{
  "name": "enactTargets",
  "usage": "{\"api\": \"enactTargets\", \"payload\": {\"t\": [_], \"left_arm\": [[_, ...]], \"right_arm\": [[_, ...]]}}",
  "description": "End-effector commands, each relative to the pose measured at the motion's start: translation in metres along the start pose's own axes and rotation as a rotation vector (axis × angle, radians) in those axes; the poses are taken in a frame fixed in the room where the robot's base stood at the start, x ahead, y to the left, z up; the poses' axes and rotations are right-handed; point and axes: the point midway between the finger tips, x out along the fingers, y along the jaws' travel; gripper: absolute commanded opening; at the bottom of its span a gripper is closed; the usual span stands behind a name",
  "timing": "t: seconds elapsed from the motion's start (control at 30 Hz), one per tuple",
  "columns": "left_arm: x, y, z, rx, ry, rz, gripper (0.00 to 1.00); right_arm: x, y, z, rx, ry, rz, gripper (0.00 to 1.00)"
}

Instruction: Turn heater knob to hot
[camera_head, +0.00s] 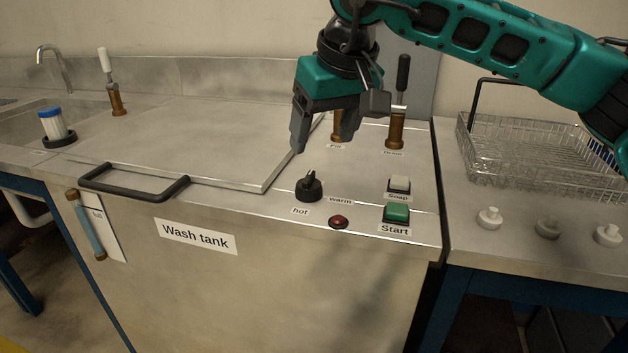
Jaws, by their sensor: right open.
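The black heater knob (309,187) stands on the front right of the wash tank top. Its raised grip points away from the tank's front edge, up in the picture. The "hot" label (300,211) lies in front of it to the left, and the "warm" label (340,200) lies to its right. A further label behind is partly hidden by my gripper. My right gripper (336,134) is open and empty, above and behind the knob, apart from it. My left gripper is not in view.
A red lamp (338,222), the green Start button (396,213) and the white Soap button (399,185) sit right of the knob. The tank lid (190,140) with its black handle (135,189) is at left. Brown-based levers (396,130) stand behind. A wire basket (540,150) is at right.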

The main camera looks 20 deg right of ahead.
Motion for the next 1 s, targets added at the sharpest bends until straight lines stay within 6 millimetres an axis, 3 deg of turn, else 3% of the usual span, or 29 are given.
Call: {"api": "enactTargets", "payload": {"t": [0.3, 0.5, 0.7, 0.97, 1.0], "left_arm": [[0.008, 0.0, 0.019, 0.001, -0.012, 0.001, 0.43], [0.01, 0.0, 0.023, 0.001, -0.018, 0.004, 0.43], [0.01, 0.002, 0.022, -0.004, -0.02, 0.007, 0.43], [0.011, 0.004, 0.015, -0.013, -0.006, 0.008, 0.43], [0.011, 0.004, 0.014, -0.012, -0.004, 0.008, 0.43]], "right_arm": [[0.07, -0.001, 0.002, 0.002, -0.003, -0.002, 0.73], [0.098, -0.001, 0.001, 0.003, -0.002, -0.003, 0.73], [0.109, -0.001, 0.001, 0.003, -0.001, -0.003, 0.73], [0.109, -0.001, 0.001, 0.003, 0.0, -0.003, 0.73], [0.109, -0.001, 0.001, 0.003, -0.001, -0.003, 0.69]]}}
